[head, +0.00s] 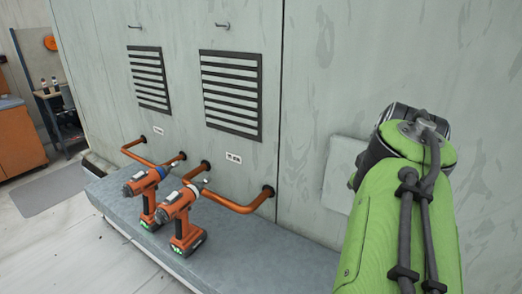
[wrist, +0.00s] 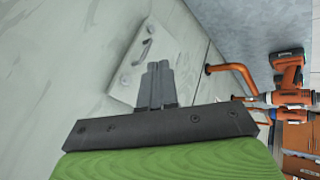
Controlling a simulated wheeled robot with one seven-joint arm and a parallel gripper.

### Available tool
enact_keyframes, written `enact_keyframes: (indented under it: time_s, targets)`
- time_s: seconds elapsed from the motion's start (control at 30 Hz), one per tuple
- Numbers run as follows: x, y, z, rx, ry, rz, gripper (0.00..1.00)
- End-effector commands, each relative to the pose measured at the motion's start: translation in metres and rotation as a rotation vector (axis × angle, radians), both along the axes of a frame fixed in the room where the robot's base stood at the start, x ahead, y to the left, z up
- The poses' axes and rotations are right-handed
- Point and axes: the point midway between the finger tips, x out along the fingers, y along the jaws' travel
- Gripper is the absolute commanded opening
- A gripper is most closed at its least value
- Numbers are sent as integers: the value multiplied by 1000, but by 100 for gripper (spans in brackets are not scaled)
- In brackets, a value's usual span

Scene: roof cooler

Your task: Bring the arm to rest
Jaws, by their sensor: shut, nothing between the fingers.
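My gripper (wrist: 158,68) shows in the wrist view with its two dark fingers together and nothing between them. It is in front of the pale wall, with a small light panel with a handle (wrist: 128,72) behind the fingertips. In the head view my green-sleeved arm (head: 400,215) is raised at the right, and it hides the gripper. The arm partly covers the light panel (head: 342,165) on the cooler wall there.
Two orange drills (head: 148,195) (head: 182,215) stand on a grey ledge (head: 265,255) left of my arm. Orange pipes (head: 235,205) stick out of the wall behind them. Dark louvred vents (head: 232,92) are above. A workbench (head: 15,140) stands far left, with open floor near it.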

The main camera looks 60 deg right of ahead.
Motion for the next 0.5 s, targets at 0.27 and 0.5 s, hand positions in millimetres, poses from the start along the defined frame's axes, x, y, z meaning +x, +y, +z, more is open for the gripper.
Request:
enact_keyframes:
  time_s: [0.27,0.5]
  targets:
    - [0,0,-1,0,-1,1,0]
    - [99,62,-27,93,-118,197,0]
